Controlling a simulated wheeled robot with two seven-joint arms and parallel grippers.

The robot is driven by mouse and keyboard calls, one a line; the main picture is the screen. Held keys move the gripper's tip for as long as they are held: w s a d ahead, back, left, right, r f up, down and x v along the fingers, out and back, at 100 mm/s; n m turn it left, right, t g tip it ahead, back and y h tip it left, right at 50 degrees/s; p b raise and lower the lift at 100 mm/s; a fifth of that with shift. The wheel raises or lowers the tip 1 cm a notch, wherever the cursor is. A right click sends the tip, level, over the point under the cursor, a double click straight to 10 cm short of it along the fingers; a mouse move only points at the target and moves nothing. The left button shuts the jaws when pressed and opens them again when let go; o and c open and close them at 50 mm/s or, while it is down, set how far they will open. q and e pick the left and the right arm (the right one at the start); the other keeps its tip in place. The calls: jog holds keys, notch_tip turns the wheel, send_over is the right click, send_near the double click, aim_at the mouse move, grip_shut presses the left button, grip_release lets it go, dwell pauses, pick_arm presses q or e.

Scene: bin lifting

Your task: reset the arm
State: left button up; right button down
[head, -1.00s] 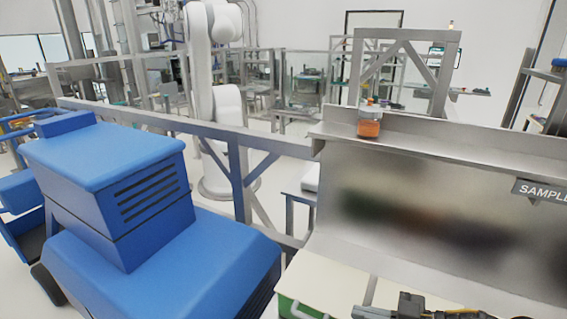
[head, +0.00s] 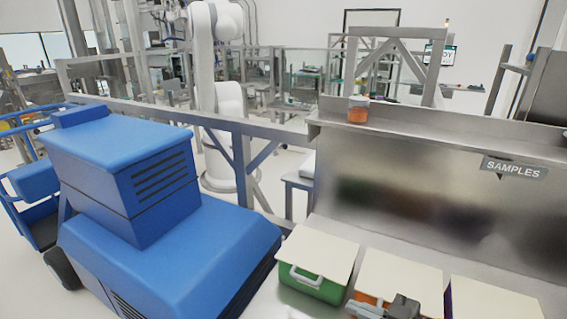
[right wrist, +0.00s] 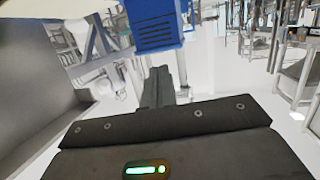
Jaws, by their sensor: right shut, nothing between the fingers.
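My right gripper (head: 362,308) shows at the bottom edge of the head view, in front of the orange bin (head: 372,300). Its dark fingers (right wrist: 160,90) are together and empty in the right wrist view, pointing toward open floor and blue equipment. Most of the right arm is cut off below the head picture. My left gripper is in neither view.
A green bin (head: 318,287) with a pale lid and white handle stands left of the orange one; a third pale-lidded bin (head: 490,300) is at right. A blue machine (head: 165,220) stands left.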

jog(key=s+d+f+m+h, duration=0.3)
jog(key=f+h, duration=0.2)
jog(key=f, duration=0.1)
jog(key=s+d+f+m+h, duration=0.2)
jog(key=d+f+m+h, duration=0.1)
jog(key=f+m+h, duration=0.15)
jog(key=s+d+f+m+g+h, duration=0.1)
jog(key=s+f+g, duration=0.2)
jog(key=s+f, duration=0.3)
jog(key=s+d+f+g+h, duration=0.2)
jog(key=s+f+g, duration=0.1)
jog(key=s, duration=0.6)
notch_tip(320, 180, down, 30)
jog(key=g+b, duration=0.1)
jog(key=b, duration=0.5)
pick_arm(q)
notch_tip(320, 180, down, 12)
jog(key=b, duration=0.6)
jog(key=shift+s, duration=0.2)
pick_arm(e)
jog(key=s+d+f, duration=0.1)
jog(key=s+f, duration=0.7)
jog(key=f, duration=0.4)
jog(key=s+d+f+g, duration=0.1)
jog(key=s+f, duration=0.8)
jog(key=f, duration=0.3)
jog(key=shift+s+d, duration=0.3)
jog(key=shift+d, duration=0.05)
